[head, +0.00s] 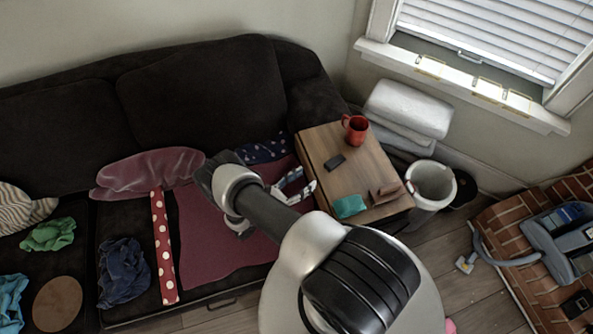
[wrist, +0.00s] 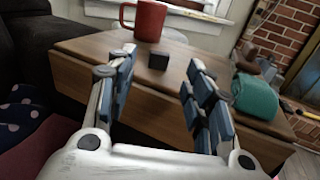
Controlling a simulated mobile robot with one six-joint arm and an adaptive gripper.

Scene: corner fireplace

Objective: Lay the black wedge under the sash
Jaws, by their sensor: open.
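The black wedge (head: 335,161) lies on the wooden side table, near its middle. In the wrist view the wedge (wrist: 158,61) shows as a small dark block beyond and between my fingertips, apart from both. My gripper (head: 296,186) is open and empty at the table's left edge, with its fingers pointing over the tabletop. The window sash (head: 470,58) is at the upper right in the head view, behind white blinds and above the white sill (head: 455,76). I cannot tell how wide the gap under it is.
The table (head: 361,180) also holds a red mug (head: 355,129), a teal cloth (head: 349,206) and a brown block (head: 385,192). Yellow-edged pieces (head: 488,90) sit along the sill. White cushions (head: 408,108) and a white bin (head: 430,184) stand between table and window.

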